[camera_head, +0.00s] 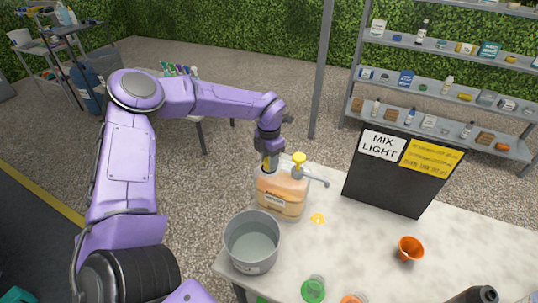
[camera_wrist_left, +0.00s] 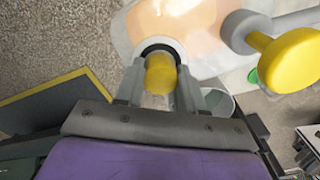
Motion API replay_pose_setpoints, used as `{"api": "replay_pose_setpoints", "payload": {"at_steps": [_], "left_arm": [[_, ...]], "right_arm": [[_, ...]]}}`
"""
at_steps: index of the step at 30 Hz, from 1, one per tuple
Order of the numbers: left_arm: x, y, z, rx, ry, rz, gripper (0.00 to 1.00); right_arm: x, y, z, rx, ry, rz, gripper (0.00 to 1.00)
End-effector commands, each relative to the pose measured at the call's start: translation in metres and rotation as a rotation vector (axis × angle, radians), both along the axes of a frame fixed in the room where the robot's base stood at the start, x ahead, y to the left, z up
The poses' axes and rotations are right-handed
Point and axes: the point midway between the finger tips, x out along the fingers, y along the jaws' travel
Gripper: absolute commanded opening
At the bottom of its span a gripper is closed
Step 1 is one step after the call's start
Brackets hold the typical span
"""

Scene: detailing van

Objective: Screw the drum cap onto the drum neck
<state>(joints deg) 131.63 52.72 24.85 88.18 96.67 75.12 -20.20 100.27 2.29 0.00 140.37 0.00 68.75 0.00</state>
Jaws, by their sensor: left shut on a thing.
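The drum (camera_head: 282,193) is a translucent container with amber liquid, standing at the table's back left corner. A grey tap (camera_head: 312,177) with a yellow knob (camera_head: 299,158) sticks out at its right. My left gripper (camera_head: 267,160) points down at the drum's top left, shut on the yellow drum cap. In the left wrist view the drum cap (camera_wrist_left: 160,74) sits between the two fingers (camera_wrist_left: 160,92), against a dark ring on the drum (camera_wrist_left: 185,25). The neck is mostly hidden by cap and fingers; I cannot tell whether the cap is seated. My right gripper is out of view.
A grey bucket (camera_head: 252,247) stands in front of the drum. An orange funnel (camera_head: 410,248), a green lid (camera_head: 313,290) and a small yellow piece (camera_head: 318,218) lie on the table (camera_head: 355,255). A black sign board (camera_head: 395,185) stands behind. The table's middle is mostly clear.

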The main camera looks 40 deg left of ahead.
Motion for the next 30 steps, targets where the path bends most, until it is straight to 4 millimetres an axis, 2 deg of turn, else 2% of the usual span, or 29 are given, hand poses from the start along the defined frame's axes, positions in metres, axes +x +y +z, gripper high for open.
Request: {"api": "replay_pose_setpoints", "payload": {"at_steps": [23, 26, 30], "left_arm": [[0.000, 0.000, -0.005, 0.000, 0.001, -0.001, 0.09], [-0.001, 0.000, 0.000, 0.000, 0.003, -0.109, 0.09], [-0.002, 0.000, 0.002, -0.002, 0.004, -0.476, 0.09]], "right_arm": [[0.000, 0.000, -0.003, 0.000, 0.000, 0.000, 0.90], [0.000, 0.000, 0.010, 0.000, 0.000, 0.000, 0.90], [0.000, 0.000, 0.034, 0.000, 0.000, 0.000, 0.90]]}}
